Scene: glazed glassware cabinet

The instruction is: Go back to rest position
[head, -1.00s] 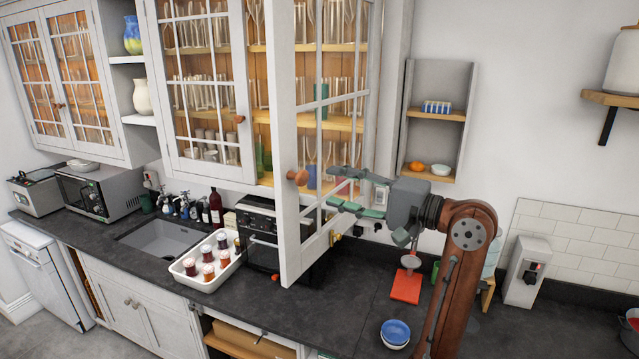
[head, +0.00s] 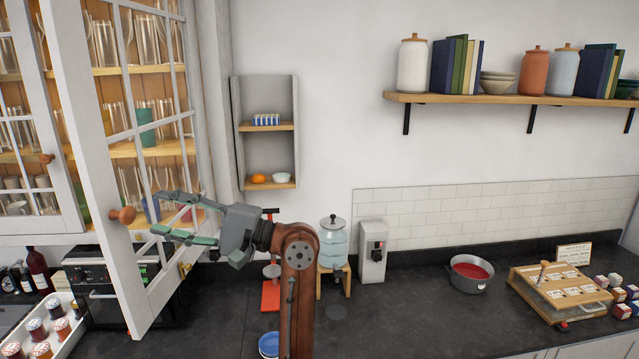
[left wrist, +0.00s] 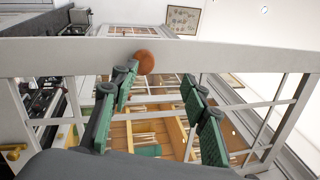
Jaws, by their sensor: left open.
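My left gripper (head: 180,220) is open and empty. In the head view it points left, level with the open glazed cabinet door (head: 108,250) and close to its wooden knob (head: 123,215). In the left wrist view the green-padded fingers (left wrist: 155,105) are spread wide, with the door frame (left wrist: 220,55) and its round knob (left wrist: 144,62) just beyond them. I cannot tell whether a finger touches the door. My right gripper is in neither current view.
Glasses stand on shelves inside the cabinet (head: 140,69). A white tray of jars (head: 62,335) sits at lower left. A shelf (head: 500,99) hangs above.

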